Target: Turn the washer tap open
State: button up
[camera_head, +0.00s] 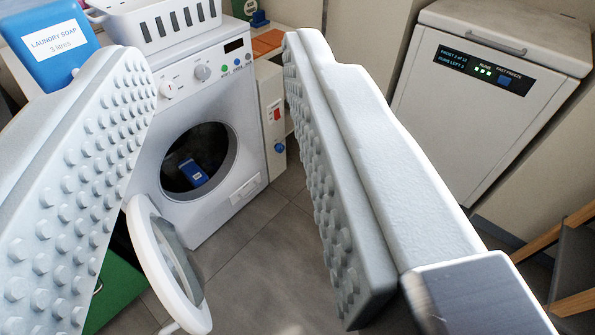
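The washing machine (222,75) stands ahead, left of centre, with its round door (168,262) swung open. A small blue knob (280,147), which looks like the washer tap, sits low on a pale narrow panel (264,95) just right of the washer. A red switch (277,114) is above it. Whether the tap is open or closed I cannot tell. My gripper (218,52) is open and empty, its two studded fingers wide apart on either side of the view. The knob shows between the fingers, close to the right one, well beyond them and untouched.
A blue laundry soap container (48,42) and a white basket (160,22) are on top at left. A blue packet (193,173) lies in the drum. A white freezer (478,110) stands at right; wooden furniture (552,240) is lower right. Grey floor (255,255) is clear in the middle.

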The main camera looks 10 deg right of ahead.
aim_at(280, 148)
jog(key=k+z, duration=0.15)
jog(key=k, duration=0.15)
jog(key=i+u, duration=0.15)
jog(key=i, duration=0.45)
jog(key=i+l+u, duration=0.1)
jog(key=i+l, duration=0.6)
jog(key=l, duration=0.2)
jog(key=u, duration=0.05)
